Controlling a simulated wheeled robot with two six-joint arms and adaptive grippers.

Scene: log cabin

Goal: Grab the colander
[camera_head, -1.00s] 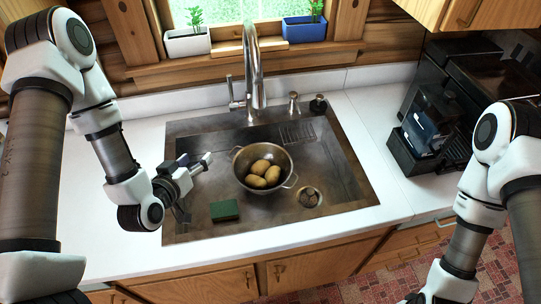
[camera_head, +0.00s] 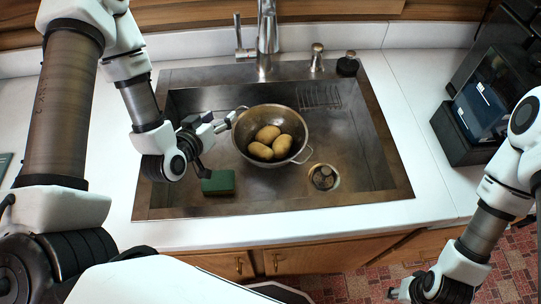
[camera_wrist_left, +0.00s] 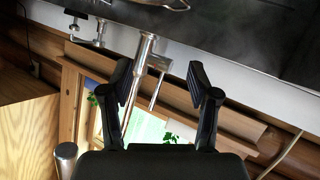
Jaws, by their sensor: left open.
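The metal colander (camera_head: 293,122) stands in the sink basin with several potatoes (camera_head: 268,134) inside. It has a loop handle at its upper left and another at its lower right. My left gripper (camera_head: 222,124) is just left of the colander, with its tips close to the upper-left handle; I cannot tell whether they touch it. In the left wrist view the two fingers (camera_wrist_left: 160,82) are spread with nothing between them, and the colander's edge (camera_wrist_left: 178,5) shows at the top. My right gripper (camera_head: 400,291) is partly visible at the bottom right, far from the colander.
The faucet (camera_head: 267,35) rises behind the colander. A drain (camera_head: 323,177) is at its lower right. A dark coffee machine (camera_head: 480,110) stands on the right counter.

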